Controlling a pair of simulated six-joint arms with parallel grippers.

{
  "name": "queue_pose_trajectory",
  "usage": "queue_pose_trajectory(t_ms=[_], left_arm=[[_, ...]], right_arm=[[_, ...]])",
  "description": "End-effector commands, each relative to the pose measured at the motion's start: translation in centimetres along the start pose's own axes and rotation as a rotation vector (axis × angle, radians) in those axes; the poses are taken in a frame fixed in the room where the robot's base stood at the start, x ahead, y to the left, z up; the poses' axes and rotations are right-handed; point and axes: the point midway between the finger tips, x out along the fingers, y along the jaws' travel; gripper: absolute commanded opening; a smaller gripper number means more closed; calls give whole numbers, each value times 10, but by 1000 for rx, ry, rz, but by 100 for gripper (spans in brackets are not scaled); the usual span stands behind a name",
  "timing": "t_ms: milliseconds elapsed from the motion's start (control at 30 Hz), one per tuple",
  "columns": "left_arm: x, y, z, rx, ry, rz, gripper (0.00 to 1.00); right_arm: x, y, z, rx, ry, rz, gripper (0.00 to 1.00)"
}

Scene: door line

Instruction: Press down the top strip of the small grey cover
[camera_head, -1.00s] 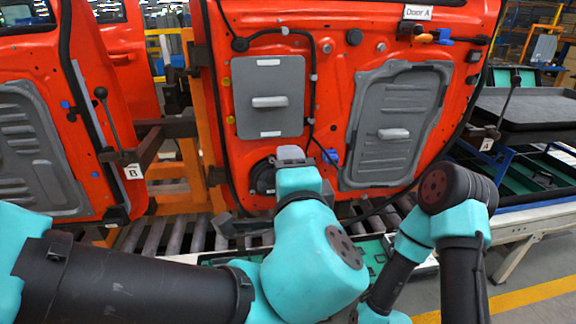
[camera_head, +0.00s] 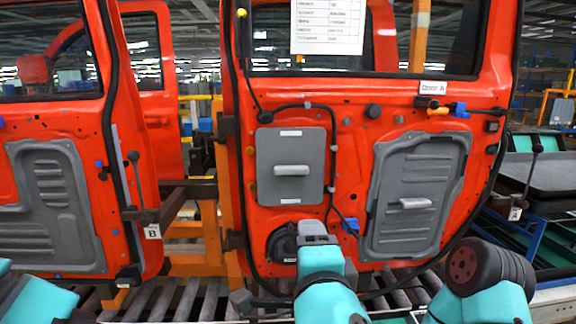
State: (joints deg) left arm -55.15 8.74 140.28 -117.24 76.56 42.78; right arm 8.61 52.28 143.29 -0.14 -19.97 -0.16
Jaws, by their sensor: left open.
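My left gripper (camera_head: 315,232) is below and slightly right of the cover, in front of the door, apart from the top strip. Its fingers point away from me and nothing shows held in them. My right arm shows at the lower right, but its gripper does not show.
A larger grey panel (camera_head: 440,165) with a handle is right of the cover. A black cable (camera_head: 330,150) runs beside the cover. A paper sheet (camera_head: 327,25) hangs above. A second door (camera_head: 120,190) stands left, and rollers (camera_head: 190,300) lie below.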

Motion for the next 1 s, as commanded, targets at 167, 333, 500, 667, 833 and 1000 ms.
queue_pose_trajectory(t_ms=[167,333,500,667,833,1000], left_arm=[[0,0,0,0,0,0,54],[0,0,0,4,0,0,46],[9,-4,-4,76,-1,5,29],[30,-13,-10,259,0,12,14],[58,-26,-17,516,3,20,0],[88,-37,-21,777,9,24,0]], right_arm=[[0,0,0,0,0,0,43],[0,0,0,0,0,0,43],[0,0,0,0,0,0,43],[0,0,0,0,0,0,43],[0,0,0,0,0,0,43],[0,0,0,0,0,0,43]])
